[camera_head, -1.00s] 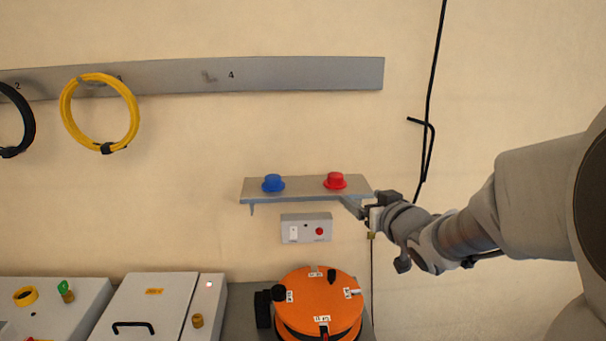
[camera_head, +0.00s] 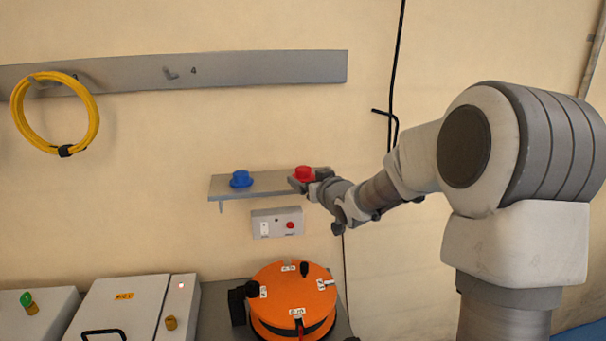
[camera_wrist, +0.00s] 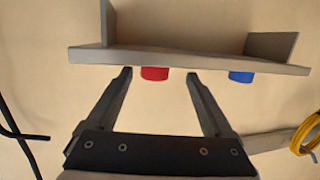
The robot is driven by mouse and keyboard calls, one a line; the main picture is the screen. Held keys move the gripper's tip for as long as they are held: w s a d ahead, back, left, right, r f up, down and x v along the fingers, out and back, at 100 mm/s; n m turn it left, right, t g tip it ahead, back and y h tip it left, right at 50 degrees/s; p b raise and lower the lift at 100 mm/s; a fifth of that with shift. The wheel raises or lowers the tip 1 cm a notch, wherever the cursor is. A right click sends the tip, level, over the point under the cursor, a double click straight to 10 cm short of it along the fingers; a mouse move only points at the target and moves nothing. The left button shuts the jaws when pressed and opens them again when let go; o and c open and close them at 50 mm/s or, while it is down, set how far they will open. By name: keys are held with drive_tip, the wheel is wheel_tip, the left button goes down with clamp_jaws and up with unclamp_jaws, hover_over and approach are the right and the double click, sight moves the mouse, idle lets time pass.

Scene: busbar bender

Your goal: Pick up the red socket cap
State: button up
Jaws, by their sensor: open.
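The red socket cap (camera_head: 304,173) sits on the right part of a small grey wall shelf (camera_head: 262,189). My gripper (camera_head: 305,182) is at the shelf's right end, close to the cap. In the wrist view, the red cap (camera_wrist: 154,73) shows between the two spread fingertips of my gripper (camera_wrist: 160,74). The fingers are open, one on each side of it. The picture does not show clearly whether they touch it. The cap's far part is hidden behind the shelf edge (camera_wrist: 190,62) in that view.
A blue cap (camera_head: 241,178) stands on the shelf's left part. A grey switch box (camera_head: 277,222) is on the wall below. An orange cable reel (camera_head: 290,285) stands lower down. A black cable (camera_head: 397,60) hangs to the right. A rail (camera_head: 230,69) holds a yellow coil (camera_head: 92,115).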

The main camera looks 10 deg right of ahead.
sight(306, 173)
drive_tip(key=w+p, duration=0.1)
drive_tip(key=w, duration=0.3)
drive_tip(key=shift+w+a+f, duration=0.15)
drive_tip(key=shift+w+f, duration=0.1)
drive_tip(key=shift+w, duration=0.35)
clamp_jaws()
